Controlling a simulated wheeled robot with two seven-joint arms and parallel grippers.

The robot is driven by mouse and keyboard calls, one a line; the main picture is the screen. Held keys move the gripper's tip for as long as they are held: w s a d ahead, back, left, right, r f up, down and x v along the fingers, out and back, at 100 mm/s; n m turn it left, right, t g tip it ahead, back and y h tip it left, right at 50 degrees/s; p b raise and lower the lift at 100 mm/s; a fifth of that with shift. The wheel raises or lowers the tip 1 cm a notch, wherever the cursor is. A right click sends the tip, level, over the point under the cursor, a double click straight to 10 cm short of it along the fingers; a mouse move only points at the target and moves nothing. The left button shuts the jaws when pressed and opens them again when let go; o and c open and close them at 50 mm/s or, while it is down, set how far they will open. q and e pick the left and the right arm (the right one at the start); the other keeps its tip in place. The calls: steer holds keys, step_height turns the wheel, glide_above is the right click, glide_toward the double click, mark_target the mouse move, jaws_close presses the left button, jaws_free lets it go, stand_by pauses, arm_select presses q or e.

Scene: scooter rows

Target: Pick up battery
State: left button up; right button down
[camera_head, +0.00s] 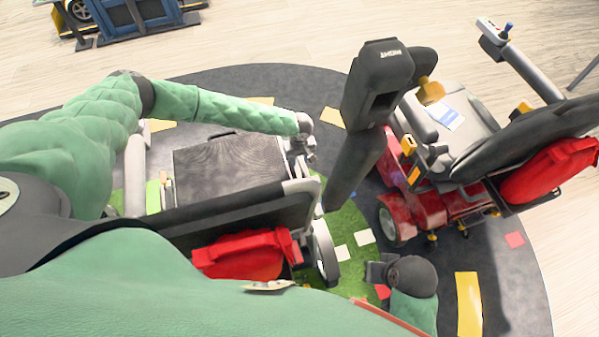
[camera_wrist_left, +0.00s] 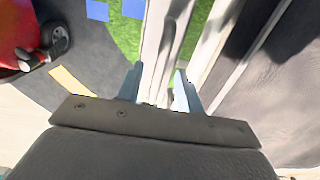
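I cannot pick out a battery with certainty. A red pack-like object (camera_head: 245,255) is at the back of the near grey-framed vehicle (camera_head: 235,165). A similar red object (camera_head: 550,170) is at the back of the seat on the right. My left gripper (camera_head: 304,148) is at the right side of the near vehicle's frame. In the left wrist view its two fingers (camera_wrist_left: 160,92) are apart, with a pale bar (camera_wrist_left: 155,55) between or just beyond them; contact is not clear. My right gripper (camera_head: 378,272) is low at centre right, small and dark; its fingers are unclear.
A red scooter (camera_head: 430,200) with a grey seat stands on the right. A tall black shape with white lettering (camera_head: 375,100) rises between the vehicles. A blue item (camera_head: 145,25) is at the far left. The pale floor (camera_head: 270,35) behind is open.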

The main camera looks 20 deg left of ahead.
arm_select(q)
steer(key=shift+f, duration=1.3)
steer(key=shift+c, duration=0.3)
jaws_close()
steer(key=shift+w+r, duration=0.1)
